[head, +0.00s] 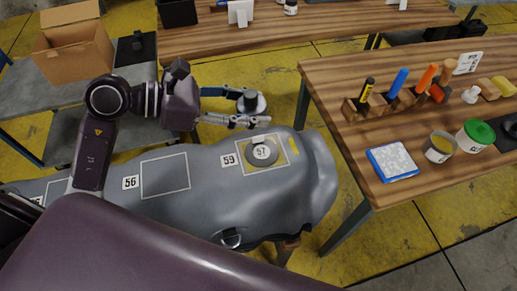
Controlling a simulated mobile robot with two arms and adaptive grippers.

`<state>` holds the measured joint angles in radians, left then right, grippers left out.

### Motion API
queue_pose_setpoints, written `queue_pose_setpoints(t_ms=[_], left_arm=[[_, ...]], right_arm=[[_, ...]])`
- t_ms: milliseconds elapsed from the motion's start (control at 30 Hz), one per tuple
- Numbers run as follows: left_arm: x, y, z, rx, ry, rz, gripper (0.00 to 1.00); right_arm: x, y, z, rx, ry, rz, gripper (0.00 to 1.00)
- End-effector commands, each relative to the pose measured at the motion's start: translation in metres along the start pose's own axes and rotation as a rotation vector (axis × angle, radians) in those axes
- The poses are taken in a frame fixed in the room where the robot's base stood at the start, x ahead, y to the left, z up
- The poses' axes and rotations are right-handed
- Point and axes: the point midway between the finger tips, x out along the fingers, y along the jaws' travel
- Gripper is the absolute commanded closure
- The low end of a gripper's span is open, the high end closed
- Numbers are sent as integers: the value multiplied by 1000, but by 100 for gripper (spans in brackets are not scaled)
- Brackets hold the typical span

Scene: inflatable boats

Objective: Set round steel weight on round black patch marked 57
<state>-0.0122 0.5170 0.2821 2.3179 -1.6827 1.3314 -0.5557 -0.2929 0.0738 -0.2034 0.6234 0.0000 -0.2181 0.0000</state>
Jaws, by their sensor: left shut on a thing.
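My left gripper (257,110) reaches in from the left above the grey inflatable boat tube (210,205). Its fingers are shut on the round steel weight (251,103), which shows as a grey disc with a knob on top, partly hidden by the fingers. The weight is apart from the patch. My right gripper is not in view.
An outlined square labelled 56 (165,175) is left of the patch. A wooden table (340,85) at the right holds markers in blocks, a blue-white pad (392,162), a tin (439,147) and a green-lidded tub (475,137). A cardboard box (75,50) stands at the upper left.

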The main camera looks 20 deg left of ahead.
Motion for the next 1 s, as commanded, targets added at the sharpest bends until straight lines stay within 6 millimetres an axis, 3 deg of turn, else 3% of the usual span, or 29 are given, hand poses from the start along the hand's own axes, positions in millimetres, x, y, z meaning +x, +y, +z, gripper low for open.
queue_pose_setpoints(t_ms=[33, 200, 400, 500, 667, 1000], left_arm=[[-1, 1, 18, 16, -5, 2, 100], [-2, 1, 53, 13, 6, 8, 100], [-5, 0, 75, 4, 16, 20, 100], [-4, 0, 77, -1, 19, 22, 100], [3, -1, 59, -9, 21, 20, 100], [30, -1, -11, -12, 19, 21, 100]], right_arm=[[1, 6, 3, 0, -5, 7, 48], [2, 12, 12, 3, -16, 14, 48], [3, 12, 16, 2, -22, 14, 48], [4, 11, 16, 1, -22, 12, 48], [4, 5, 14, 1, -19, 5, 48], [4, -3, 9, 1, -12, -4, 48]])
